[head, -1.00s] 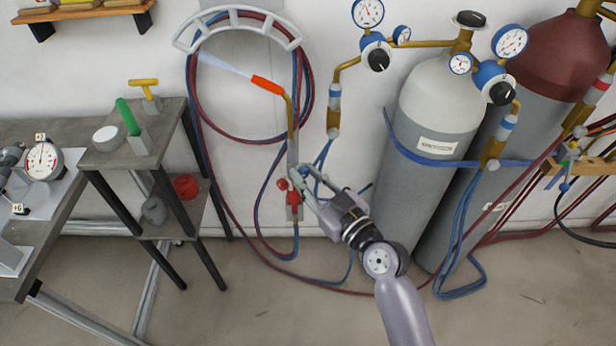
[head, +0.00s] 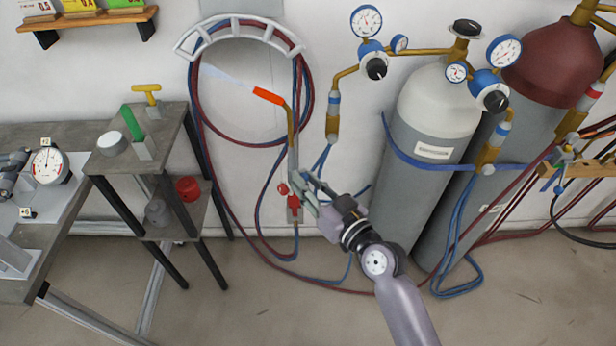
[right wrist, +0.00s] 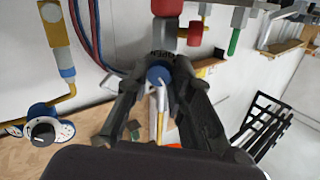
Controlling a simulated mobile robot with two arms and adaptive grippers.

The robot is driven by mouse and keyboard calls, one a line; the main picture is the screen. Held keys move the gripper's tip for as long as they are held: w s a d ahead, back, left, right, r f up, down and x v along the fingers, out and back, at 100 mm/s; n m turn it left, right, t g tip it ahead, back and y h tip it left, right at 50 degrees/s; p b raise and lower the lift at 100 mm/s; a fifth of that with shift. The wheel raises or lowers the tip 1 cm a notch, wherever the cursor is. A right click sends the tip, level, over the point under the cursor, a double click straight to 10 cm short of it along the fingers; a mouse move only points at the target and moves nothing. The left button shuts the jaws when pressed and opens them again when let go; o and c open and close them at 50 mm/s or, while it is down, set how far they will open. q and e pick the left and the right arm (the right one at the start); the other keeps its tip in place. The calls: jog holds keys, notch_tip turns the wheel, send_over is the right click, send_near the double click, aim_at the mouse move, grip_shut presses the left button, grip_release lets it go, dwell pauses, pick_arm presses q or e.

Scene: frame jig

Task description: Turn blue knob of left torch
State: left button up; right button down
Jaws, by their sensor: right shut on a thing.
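The left torch (head: 293,150) hangs upright against the wall, with a grey body, a brass neck and an orange tip (head: 268,96). A pale flame (head: 225,71) points up and left from the tip. Red parts sit at its lower end, among them a red knob (head: 283,189); the red knob also shows in the right wrist view (right wrist: 195,34). My right gripper (head: 307,187) is at the torch's lower right side. In the right wrist view its fingers are shut on the blue knob (right wrist: 158,75), partly hidden between them. My left gripper is not in view.
A grey gas cylinder (head: 432,150) and a maroon-topped one (head: 560,60) stand to the right. Red and blue hoses (head: 262,225) loop below the torch. A small grey stand (head: 170,150) is at left.

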jog(key=shift+r+m+g+p, duration=0.1)
jog(key=shift+m+g+p, duration=0.25)
jog(key=shift+m+p, duration=0.95)
jog(key=shift+r+m+g+p, duration=0.1)
jog(key=shift+m+g+p, duration=0.25)
jog(key=shift+m+p, duration=0.9)
jog(key=shift+m+b, duration=0.4)
jog(key=shift+m, duration=0.15)
jog(key=c, duration=1.4)
grip_release()
jog(key=shift+f, duration=0.1)
jog(key=v, duration=1.2)
jog(key=shift+d+f, duration=0.1)
jog(key=shift+d, duration=0.05)
